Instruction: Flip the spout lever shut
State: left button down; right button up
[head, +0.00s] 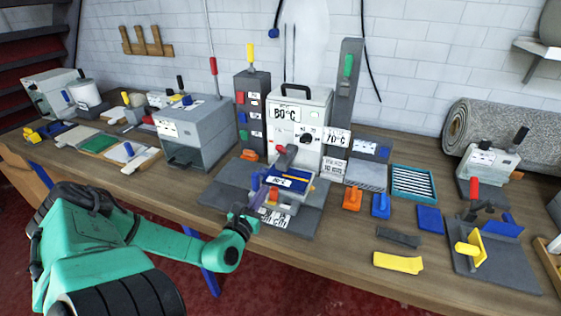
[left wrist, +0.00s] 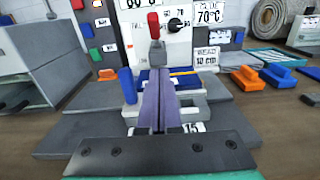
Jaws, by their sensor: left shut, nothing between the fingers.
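The white heating unit (head: 299,122) stands at the back middle of the bench, labelled 80°C. A lever with a red grip (left wrist: 153,25) and a grey stem rises in front of its face; it looks like the spout lever. The red grip also shows small in the head view (head: 280,149). My left gripper (head: 259,196) is in front of the unit, over the front of its grey base. In the left wrist view its purple fingers (left wrist: 159,80) are shut and empty, pointing at the lever's foot. Whether they touch it is unclear. My right gripper is in neither view.
A blue upright post (left wrist: 127,85) stands just left of the fingers. A blue pad (head: 288,182) lies on the unit's front. Orange (head: 352,199) and blue (head: 381,205) blocks sit to the right. A grey box machine (head: 197,133) stands left.

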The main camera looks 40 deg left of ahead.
pick_arm(q)
jog(key=b, duration=0.3)
send_near(282, 153)
jog(key=w+f, duration=0.1)
jog(key=w+a+f, duration=0.1)
jog(key=f, duration=0.1)
jog(key=shift+w+a, duration=0.1)
jog(key=shift+w, duration=0.2)
jog(key=w+r, duration=0.1)
jog(key=w+r+p, duration=0.1)
jog(key=shift+w+a+r+p, duration=0.3)
jog(key=shift+w+a, duration=0.1)
jog(key=shift+w+r, duration=0.1)
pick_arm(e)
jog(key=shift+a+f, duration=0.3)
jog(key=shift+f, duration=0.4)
pick_arm(q)
jog(key=shift+w+r, duration=0.1)
jog(key=shift+r, duration=0.05)
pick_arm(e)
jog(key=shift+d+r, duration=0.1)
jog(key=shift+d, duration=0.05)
